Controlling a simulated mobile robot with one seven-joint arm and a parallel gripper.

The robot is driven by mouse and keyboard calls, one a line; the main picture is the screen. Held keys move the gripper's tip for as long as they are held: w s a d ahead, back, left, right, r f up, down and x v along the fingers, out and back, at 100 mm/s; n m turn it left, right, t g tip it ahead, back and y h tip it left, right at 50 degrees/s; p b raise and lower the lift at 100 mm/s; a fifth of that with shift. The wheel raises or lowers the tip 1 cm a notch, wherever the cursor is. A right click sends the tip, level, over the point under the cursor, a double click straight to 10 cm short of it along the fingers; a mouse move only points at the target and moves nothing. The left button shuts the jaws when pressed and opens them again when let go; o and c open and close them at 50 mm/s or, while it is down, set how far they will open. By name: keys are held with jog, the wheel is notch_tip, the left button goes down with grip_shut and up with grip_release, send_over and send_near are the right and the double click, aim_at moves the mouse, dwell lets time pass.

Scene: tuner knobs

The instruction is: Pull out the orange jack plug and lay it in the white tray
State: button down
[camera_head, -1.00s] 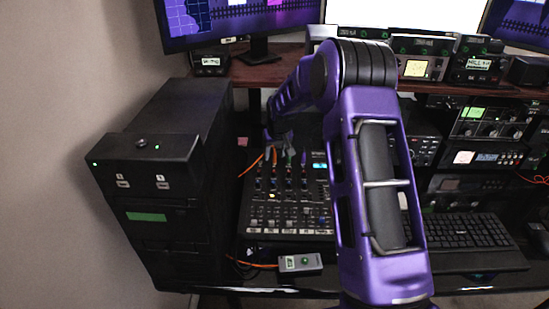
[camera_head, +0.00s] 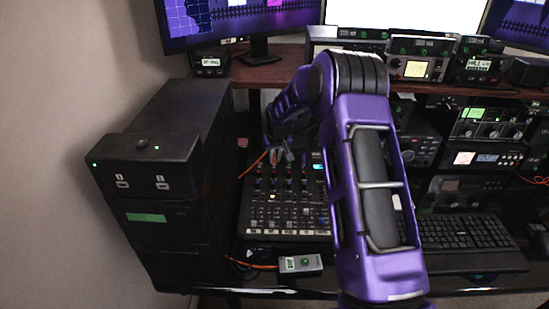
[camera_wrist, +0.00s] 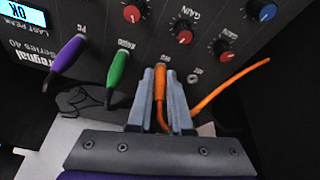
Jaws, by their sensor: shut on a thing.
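The orange jack plug (camera_wrist: 160,84) is between the two grey fingers of my gripper (camera_wrist: 160,98) in the wrist view, and the gripper is shut on it. The plug's front end is at the dark mixer panel (camera_wrist: 132,45); I cannot tell how deep it sits in its socket. Its orange cable (camera_wrist: 232,87) runs off to the right. In the head view my gripper (camera_head: 282,152) is over the back of the mixer, and the plug is too small to make out. A pale flat surface (camera_wrist: 65,135) lies below the panel; I cannot tell whether it is the white tray.
A green plug (camera_wrist: 117,72) and a purple plug (camera_wrist: 68,55) stand in the panel to the left of my gripper. Red knobs (camera_wrist: 184,31) and a blue knob (camera_wrist: 262,9) are close by. A black tower (camera_head: 170,190) stands left of the mixer.

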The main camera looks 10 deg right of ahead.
jog(key=shift+r, duration=0.15)
jog(key=shift+s+r+p, duration=0.15)
jog(key=shift+r+p, duration=0.6)
jog(key=shift+r, duration=0.65)
jog(key=shift+s+r+p, duration=0.15)
jog(key=shift+r+p, duration=0.55)
jog(key=shift+r, duration=0.7)
jog(key=shift+r, duration=0.1)
